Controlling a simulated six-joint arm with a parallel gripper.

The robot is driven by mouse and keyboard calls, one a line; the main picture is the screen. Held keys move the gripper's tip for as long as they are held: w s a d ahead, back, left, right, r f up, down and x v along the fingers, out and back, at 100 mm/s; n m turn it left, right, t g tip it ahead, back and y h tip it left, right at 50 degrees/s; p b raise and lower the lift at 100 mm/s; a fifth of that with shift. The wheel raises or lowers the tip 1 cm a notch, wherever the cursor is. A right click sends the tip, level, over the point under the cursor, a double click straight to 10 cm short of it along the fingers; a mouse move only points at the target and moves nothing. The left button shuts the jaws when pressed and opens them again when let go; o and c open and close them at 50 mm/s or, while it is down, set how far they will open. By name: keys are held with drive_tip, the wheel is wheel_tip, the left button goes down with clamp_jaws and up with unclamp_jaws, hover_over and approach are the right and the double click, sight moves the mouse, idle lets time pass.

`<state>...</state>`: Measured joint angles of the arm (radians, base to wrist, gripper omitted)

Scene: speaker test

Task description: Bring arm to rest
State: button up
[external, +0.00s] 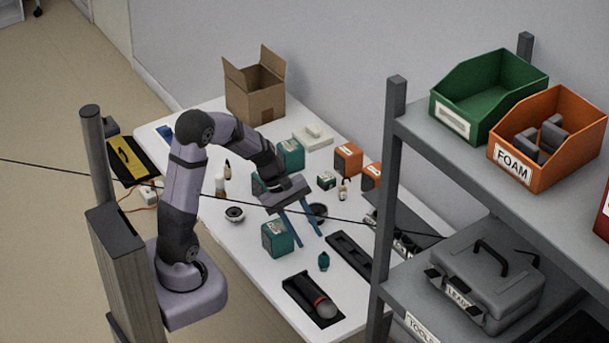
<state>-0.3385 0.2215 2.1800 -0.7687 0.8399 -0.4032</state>
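My gripper (299,227) hangs over the middle of the white table (243,262), with its two blue fingers pointing down and spread apart. No object shows between the fingers. My arm rises from its base at the table's left side, bends at the elbow and reaches right over the table. A teal box (277,238) stands just left of the fingers, and a dark round part (317,211) lies close to their right. I cannot tell how high the fingertips are above the table.
A grey shelf (408,122) at the right holds a green bin (487,90), an orange foam bin (548,140) and a grey case (487,280). An open cardboard box (254,95) stands at the back. A microphone (318,300) lies in a black tray in front. A thin cable crosses the view.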

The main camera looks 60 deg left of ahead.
drive_tip(key=s+r+m+g+y+p, duration=0.1)
drive_tip(key=s+r+m+y+p, duration=0.1)
drive_tip(key=s+m, duration=0.5)
drive_tip(key=s+r+m+g+y+p, duration=0.1)
drive_tip(key=s+r+m+y+p, duration=0.2)
drive_tip(key=s+m, duration=0.4)
drive_tip(key=shift+s+a+r+m+g+y+p, duration=0.3)
drive_tip(key=shift+s+a+r+m+g+p, duration=0.15)
drive_tip(key=shift+r+p, duration=0.4)
